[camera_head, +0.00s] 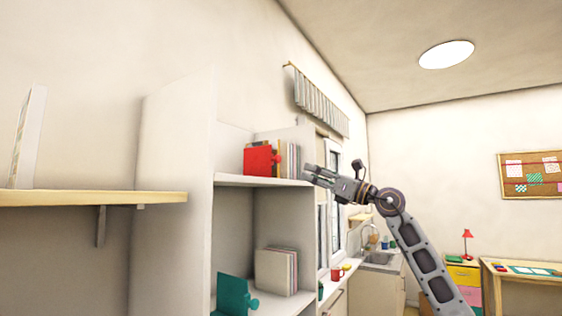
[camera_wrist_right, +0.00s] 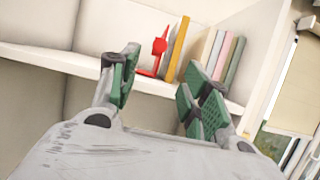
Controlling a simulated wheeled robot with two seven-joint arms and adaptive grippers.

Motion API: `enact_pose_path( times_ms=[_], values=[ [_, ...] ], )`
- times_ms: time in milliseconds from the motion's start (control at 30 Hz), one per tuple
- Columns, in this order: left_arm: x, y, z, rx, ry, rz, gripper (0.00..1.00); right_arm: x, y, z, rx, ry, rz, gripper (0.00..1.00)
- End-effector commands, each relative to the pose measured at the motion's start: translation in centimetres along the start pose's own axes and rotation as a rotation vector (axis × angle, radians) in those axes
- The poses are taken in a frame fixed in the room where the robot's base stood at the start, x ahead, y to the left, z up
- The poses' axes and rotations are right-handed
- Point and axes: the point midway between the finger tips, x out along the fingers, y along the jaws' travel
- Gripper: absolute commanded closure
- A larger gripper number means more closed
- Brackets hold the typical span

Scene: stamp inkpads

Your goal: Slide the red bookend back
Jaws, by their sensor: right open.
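The red bookend (camera_head: 258,160) stands on the upper shelf of the white bookcase, at the left of a row of books (camera_head: 288,158). My left gripper is in neither view.
The white upper shelf board (camera_head: 230,180) runs below the bookend; its front edge also crosses the wrist view (camera_wrist_right: 50,57). A teal bookend (camera_head: 232,294) and more books (camera_head: 275,270) stand on the lower shelf. A wooden wall shelf (camera_head: 90,197) is at left.

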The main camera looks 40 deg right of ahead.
Motion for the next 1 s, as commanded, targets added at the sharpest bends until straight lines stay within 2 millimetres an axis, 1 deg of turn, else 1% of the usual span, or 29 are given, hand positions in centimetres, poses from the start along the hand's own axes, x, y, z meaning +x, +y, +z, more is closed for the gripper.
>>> enact_pose_path(
  times_ms=[300,633,767,1000],
  values=[
    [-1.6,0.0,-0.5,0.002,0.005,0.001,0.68,2.1,0.0,0.3,0.0,-0.001,0.0,0.53],
    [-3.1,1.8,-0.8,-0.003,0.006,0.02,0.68,4.2,0.0,0.3,0.0,-0.001,0.0,0.53],
    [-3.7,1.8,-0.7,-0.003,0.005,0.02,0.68,5.0,0.0,0.3,0.0,-0.001,0.0,0.53],
    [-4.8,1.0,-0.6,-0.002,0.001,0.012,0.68,6.5,0.0,0.3,0.001,-0.002,0.0,0.53]
  ],
)
